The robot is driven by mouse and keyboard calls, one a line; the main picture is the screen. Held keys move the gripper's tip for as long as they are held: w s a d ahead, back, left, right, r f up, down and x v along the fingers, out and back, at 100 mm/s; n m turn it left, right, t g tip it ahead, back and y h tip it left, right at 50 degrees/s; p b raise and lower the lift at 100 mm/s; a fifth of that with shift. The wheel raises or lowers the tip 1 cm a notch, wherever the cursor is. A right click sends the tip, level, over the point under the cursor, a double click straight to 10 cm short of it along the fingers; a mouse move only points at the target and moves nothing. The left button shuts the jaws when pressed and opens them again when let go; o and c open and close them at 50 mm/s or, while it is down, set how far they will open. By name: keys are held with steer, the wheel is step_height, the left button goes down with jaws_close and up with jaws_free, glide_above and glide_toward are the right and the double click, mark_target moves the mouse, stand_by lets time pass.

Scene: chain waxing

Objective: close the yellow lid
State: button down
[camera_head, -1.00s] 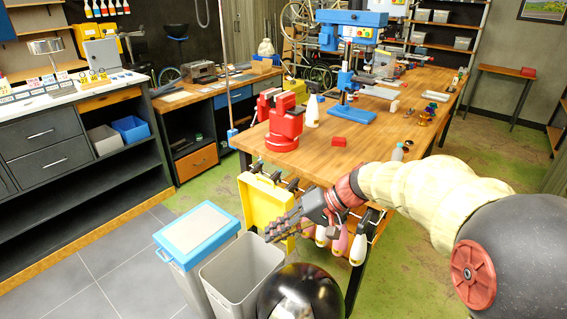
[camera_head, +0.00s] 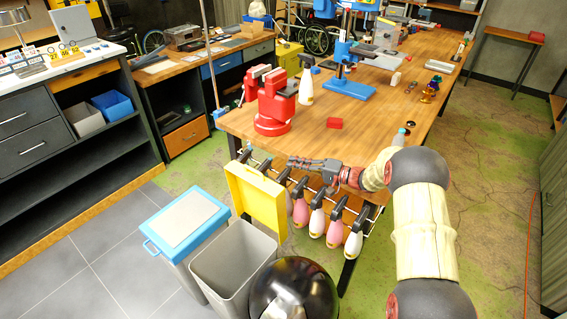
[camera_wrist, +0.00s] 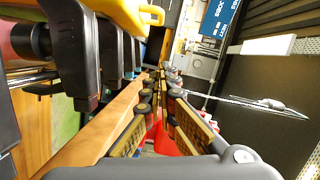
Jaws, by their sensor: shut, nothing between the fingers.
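The yellow lid (camera_head: 262,200) is a flat yellow panel with raised edges, standing near upright at the front end of the wooden workbench, above the open bin. Part of it also shows at the top of the wrist view (camera_wrist: 112,10), with a small yellow handle. My gripper (camera_head: 291,162) is shut and empty. It points left, level with the bench edge, behind and above the lid's right top corner. In the wrist view, the fingers (camera_wrist: 166,92) lie together beside the bench edge. I cannot tell whether they touch the lid.
A row of pink and white bottles (camera_head: 317,222) hangs under the bench edge (camera_head: 300,150), right of the lid. A grey open bin (camera_head: 235,262) and a blue-rimmed bin (camera_head: 187,218) stand below. A red vise (camera_head: 272,105) sits on the bench corner.

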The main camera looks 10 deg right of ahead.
steer(key=a+b, duration=0.1)
steer(key=a, duration=0.2)
steer(key=w+a+f+b, duration=0.1)
steer(key=a, duration=0.3)
steer(key=a+b, duration=0.1)
steer(key=a, duration=0.2)
steer(key=shift+w+a+f, duration=0.2)
steer(key=shift+w+f, duration=0.1)
steer(key=shift+w, duration=0.05)
